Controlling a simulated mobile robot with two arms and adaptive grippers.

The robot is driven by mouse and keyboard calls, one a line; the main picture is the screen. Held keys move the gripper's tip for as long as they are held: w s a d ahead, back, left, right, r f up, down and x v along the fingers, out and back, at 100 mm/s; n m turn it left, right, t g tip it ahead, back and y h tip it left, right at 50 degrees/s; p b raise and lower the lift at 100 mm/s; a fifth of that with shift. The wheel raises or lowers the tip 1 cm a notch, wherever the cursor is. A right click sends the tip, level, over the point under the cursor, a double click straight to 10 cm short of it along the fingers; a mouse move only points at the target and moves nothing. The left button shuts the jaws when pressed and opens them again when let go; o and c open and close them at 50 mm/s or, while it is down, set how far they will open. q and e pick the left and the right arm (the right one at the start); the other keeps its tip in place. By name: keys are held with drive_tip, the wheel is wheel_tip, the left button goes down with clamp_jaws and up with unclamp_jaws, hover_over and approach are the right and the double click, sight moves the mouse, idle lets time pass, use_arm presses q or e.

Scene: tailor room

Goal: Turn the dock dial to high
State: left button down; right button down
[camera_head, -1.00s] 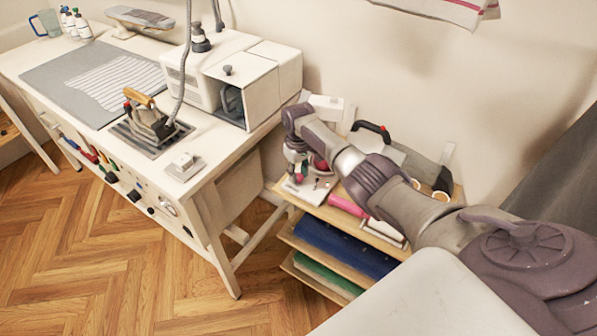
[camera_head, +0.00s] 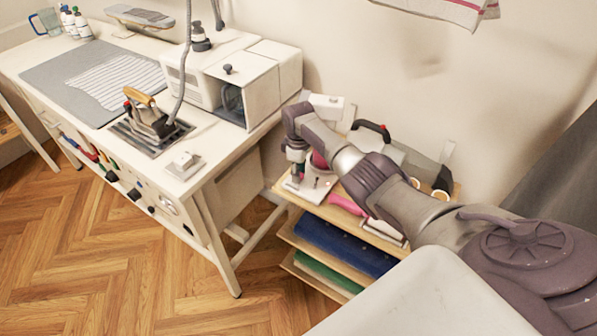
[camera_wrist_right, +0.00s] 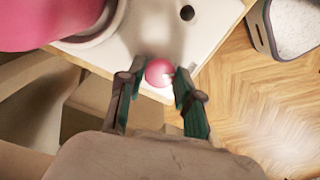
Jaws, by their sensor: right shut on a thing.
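The white dock (camera_head: 312,190) sits on the top of a wooden shelf unit, right of the white table. In the right wrist view the dock's white top (camera_wrist_right: 200,20) carries a round pink knob (camera_wrist_right: 158,72) near its edge, which looks like the dial. My right gripper (camera_head: 295,177) points down at the dock. My left gripper is not in view.
A large pink object (camera_wrist_right: 60,20) stands on the dock close to the gripper. The white table (camera_head: 200,185) holds an iron (camera_head: 148,118). Wood floor is clear in front.

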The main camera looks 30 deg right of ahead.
drive_tip(key=shift+w+r, duration=0.1)
drive_tip(key=c, duration=0.8)
unclamp_jaws()
wheel_tip(320, 180, up, 12)
idle(0.3)
